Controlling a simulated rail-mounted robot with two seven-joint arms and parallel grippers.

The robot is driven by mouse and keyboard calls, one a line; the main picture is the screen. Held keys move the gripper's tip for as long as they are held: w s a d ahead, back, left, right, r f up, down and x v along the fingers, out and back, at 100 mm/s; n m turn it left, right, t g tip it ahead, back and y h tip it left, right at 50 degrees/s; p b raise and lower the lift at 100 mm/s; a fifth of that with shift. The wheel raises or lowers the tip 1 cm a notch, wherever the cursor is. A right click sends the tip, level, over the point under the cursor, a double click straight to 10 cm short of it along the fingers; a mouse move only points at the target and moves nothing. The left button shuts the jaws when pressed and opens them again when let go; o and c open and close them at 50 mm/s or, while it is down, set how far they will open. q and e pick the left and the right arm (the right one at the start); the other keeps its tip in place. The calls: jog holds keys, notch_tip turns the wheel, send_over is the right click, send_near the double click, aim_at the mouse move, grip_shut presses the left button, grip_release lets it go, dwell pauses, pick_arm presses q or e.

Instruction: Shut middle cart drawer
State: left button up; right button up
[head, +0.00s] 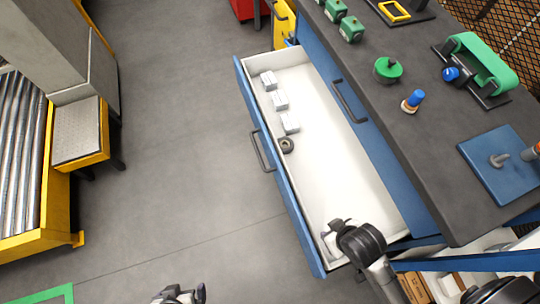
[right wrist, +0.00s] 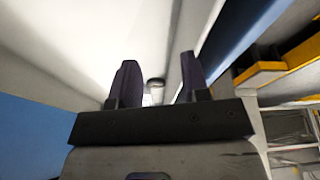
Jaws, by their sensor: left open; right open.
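The pulled-out cart drawer, which I take for the middle one, has a blue front (head: 290,190) with a dark bar handle (head: 262,151) and a white inside. It stands well open below a closed blue drawer front (head: 378,150). My right gripper (head: 333,232) is open, at the near end of the open drawer, over its white floor. My left gripper (head: 180,295) is open and empty at the bottom edge of the head view, left of the drawer.
Several pale blocks (head: 280,99) and a dark ring (head: 286,145) lie in the drawer. The dark cart top (head: 425,150) holds green parts and a blue plate (head: 500,160). A yellow-framed roller conveyor (head: 22,150) stands at left. The grey floor (head: 170,150) before the drawer is clear.

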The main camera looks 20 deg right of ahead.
pick_arm(q)
jog(key=shift+w+a+r, duration=0.15)
jog(key=shift+w+r, duration=0.05)
jog(key=shift+w, duration=0.05)
pick_arm(e)
jog(key=shift+w+r, duration=0.2)
jog(key=shift+r, duration=0.05)
pick_arm(q)
jog(key=shift+s, duration=0.2)
pick_arm(e)
jog(key=shift+s, duration=0.15)
